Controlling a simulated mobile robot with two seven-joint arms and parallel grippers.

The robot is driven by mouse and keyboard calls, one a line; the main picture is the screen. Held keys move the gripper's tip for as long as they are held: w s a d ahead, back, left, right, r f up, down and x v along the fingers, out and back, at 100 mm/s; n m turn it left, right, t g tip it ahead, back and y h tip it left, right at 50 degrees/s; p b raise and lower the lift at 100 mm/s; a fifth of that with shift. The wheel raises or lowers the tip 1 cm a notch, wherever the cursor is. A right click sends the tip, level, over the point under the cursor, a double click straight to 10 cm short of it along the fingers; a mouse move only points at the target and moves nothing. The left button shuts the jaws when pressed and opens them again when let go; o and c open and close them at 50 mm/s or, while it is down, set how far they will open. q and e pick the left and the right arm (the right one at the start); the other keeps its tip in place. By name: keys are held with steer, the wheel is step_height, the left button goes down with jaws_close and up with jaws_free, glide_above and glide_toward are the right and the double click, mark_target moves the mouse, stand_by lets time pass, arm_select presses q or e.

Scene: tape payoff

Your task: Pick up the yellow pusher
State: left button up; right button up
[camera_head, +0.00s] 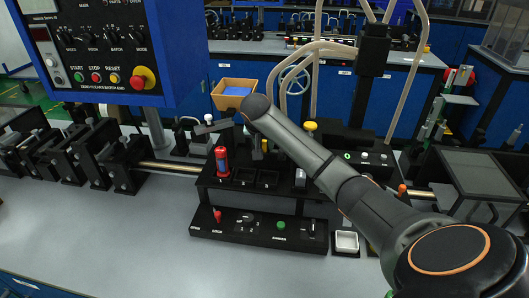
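My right arm reaches in from the lower right, its wrist above the black numbered rack (245,197). My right gripper (257,146) is small and partly hidden below the wrist, among dark parts behind the rack. I cannot tell whether its fingers are open or shut. A small yellow piece (264,145) shows right at the gripper; it may be the yellow pusher, but I cannot tell whether it is held. A yellow round knob (310,126) stands further right, just beyond the arm. My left gripper is not in view.
A red and blue cylinder (221,163) stands upright at the rack's left. A tan bin (234,94) is behind. A blue console (100,45) overhangs the upper left. The grey table front-left is clear.

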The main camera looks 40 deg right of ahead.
steer(key=shift+c, duration=0.3)
jaws_close()
steer(key=shift+r, duration=0.1)
